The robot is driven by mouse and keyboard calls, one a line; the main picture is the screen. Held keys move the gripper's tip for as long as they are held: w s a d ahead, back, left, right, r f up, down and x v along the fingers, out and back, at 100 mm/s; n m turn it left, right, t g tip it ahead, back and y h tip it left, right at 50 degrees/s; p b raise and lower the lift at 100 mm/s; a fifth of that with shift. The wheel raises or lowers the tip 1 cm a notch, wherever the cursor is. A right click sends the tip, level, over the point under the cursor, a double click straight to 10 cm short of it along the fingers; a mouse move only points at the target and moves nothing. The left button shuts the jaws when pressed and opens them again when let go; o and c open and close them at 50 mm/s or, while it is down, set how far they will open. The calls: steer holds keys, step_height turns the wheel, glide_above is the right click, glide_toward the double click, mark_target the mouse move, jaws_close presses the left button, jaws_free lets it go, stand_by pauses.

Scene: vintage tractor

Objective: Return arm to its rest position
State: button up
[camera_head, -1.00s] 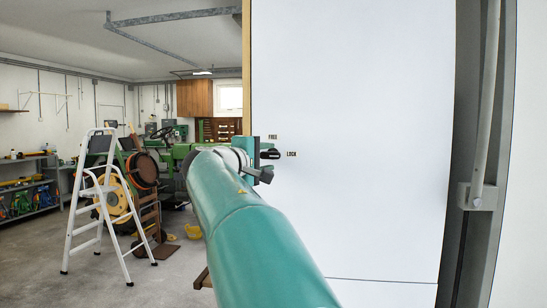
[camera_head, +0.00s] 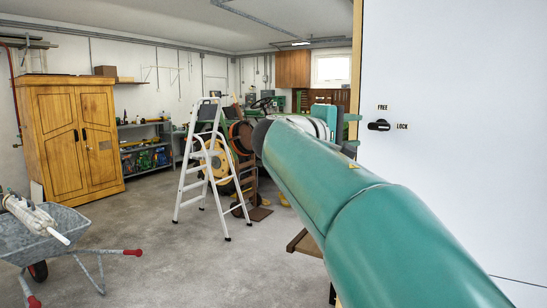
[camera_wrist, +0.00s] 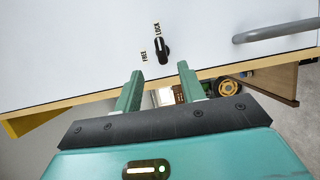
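My gripper (camera_wrist: 160,90) is open and empty in the wrist view, its two green fingers apart. A black latch knob (camera_wrist: 163,50) marked FREE and LOCK on a white door panel (camera_wrist: 80,50) lies just beyond the fingertips. In the head view my green arm reaches from the lower right toward the middle, and the gripper (camera_head: 352,125) shows at its end, partly hidden by the wrist. The knob (camera_head: 379,125) sits to the right of the gripper, apart from it, pointing sideways toward LOCK.
A white stepladder (camera_head: 205,170) stands left of my arm, with a green tractor (camera_head: 262,108) behind. A wheelbarrow (camera_head: 60,235) and wooden cabinet (camera_head: 72,140) are at left. A grey handle (camera_wrist: 275,33) is on the panel. Concrete floor between wheelbarrow and ladder is clear.

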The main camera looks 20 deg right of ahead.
steer(key=s+a+f+m+y, duration=0.1)
steer(key=s+a+f+y, duration=0.4)
steer(key=a+f, duration=0.3)
steer(key=s+a+f+m+y, duration=0.1)
steer(key=s+a+f+y, duration=0.5)
steer(key=f, duration=1)
steer(key=s+a+f+t+y, duration=0.1)
steer(key=s+a+f+y, duration=0.5)
steer(key=s+a+f, duration=0.3)
step_height(320, 180, down, 4)
steer(key=shift+a+f+m, duration=0.1)
steer(key=shift+a+m, duration=0.3)
steer(key=shift+a, duration=0.3)
steer(key=shift+s, duration=0.15)
